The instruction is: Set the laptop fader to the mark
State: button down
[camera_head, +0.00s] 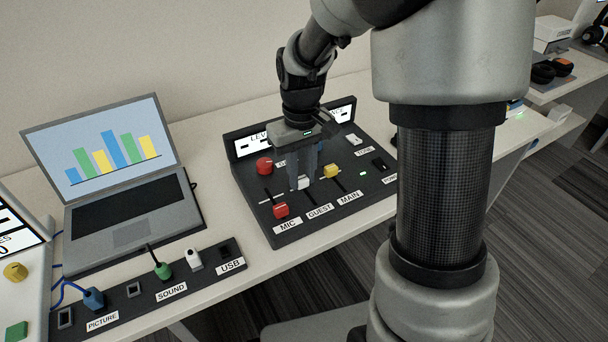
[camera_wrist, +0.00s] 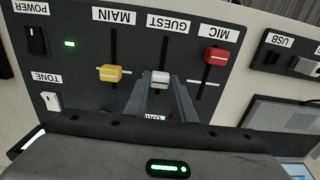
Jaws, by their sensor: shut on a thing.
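The dark mixer panel (camera_head: 245,188) has three faders, labelled MIC, GUEST and MAIN; I see no fader labelled laptop. The white cap (camera_head: 304,184) is on the GUEST fader, and it also shows in the wrist view (camera_wrist: 159,76). My gripper (camera_head: 304,180) points down with its fingers shut on this white cap; in the wrist view its fingers (camera_wrist: 160,86) reach it from below. A white cross line shows by the MIC slot (camera_wrist: 204,83). Any line at the GUEST slot is mostly hidden by the cap and fingers.
The red MIC cap (camera_head: 281,210) and yellow MAIN cap (camera_head: 331,170) flank the white one closely. A red knob (camera_head: 264,166) sits behind. At the right are a white TONE switch (camera_wrist: 51,101) and black POWER switch (camera_wrist: 37,40). A laptop (camera_head: 130,205) stands left, behind a cable strip (camera_head: 118,307).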

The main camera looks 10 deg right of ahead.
aim_at(302, 178)
jog(key=c, duration=1.5)
grip_release()
notch_tip(302, 178, up, 18)
jog(key=p, duration=0.5)
jog(key=shift+f, duration=0.25)
jog(key=s+d+r+m+t, duration=0.1)
jog(key=s+r+m+t, duration=0.15)
jog(key=s, duration=0.65)
jog(key=s+r+m+t, duration=0.1)
jog(key=s+r+t, duration=0.15)
jog(key=s, duration=0.65)
jog(key=shift+n+t, duration=0.25)
jog(key=shift+t, duration=0.05)
notch_tip(302, 178, up, 19)
jog(key=p, duration=1.9)
jog(key=shift+w+d+f+p, duration=0.15)
jog(key=shift+f+p, duration=0.05)
jog(key=shift+p, duration=0.1)
